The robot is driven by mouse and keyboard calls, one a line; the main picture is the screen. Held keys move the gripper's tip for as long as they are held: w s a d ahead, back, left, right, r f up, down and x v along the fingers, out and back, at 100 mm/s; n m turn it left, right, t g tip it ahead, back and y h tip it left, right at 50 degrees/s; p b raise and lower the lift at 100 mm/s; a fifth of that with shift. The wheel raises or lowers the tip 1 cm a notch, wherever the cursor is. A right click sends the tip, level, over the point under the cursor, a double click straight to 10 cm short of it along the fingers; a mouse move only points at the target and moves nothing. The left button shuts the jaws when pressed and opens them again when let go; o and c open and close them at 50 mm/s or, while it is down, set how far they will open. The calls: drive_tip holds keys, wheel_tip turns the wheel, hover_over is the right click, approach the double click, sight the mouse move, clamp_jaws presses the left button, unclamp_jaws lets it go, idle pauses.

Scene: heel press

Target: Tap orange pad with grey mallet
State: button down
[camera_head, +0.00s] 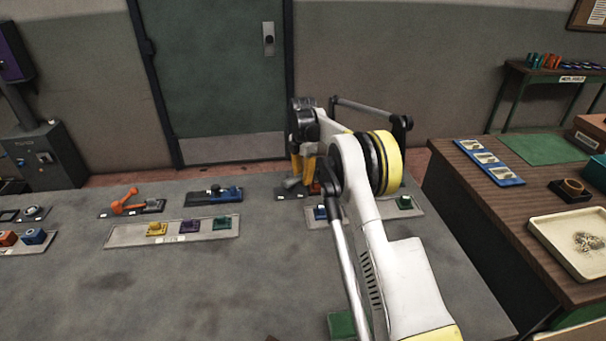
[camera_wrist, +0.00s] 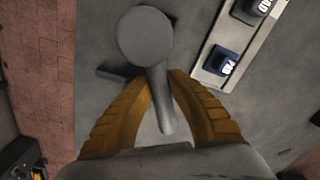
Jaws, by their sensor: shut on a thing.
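My gripper (camera_wrist: 168,85) is shut on the grey mallet (camera_wrist: 146,38), whose round head and handle show between the yellow fingers in the wrist view. In the head view my gripper (camera_head: 304,168) is at the far side of the grey table, with the mallet's grey head (camera_head: 290,183) low at its left. I cannot tell whether the mallet touches the table. An orange block (camera_head: 7,238) sits at the left edge beside a blue one, cut off by the frame; I cannot tell if it is the orange pad. A small orange-red patch (camera_head: 315,187) by my gripper is mostly hidden.
A tray (camera_head: 120,238) holds yellow, purple and green pads. Another tray, partly behind my arm, holds a blue pad (camera_head: 320,212) and a green pad (camera_head: 404,202). An orange mallet (camera_head: 130,203) and a blue mallet (camera_head: 228,193) lie farther back.

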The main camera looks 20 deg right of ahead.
wheel_tip(320, 180, down, 2)
drive_tip(key=shift+f, duration=0.1)
drive_tip(key=shift+r+p, duration=1.35)
drive_tip(key=shift+r, duration=1.2)
drive_tip(key=shift+r+p, duration=1.45)
drive_tip(key=shift+r, duration=1.05)
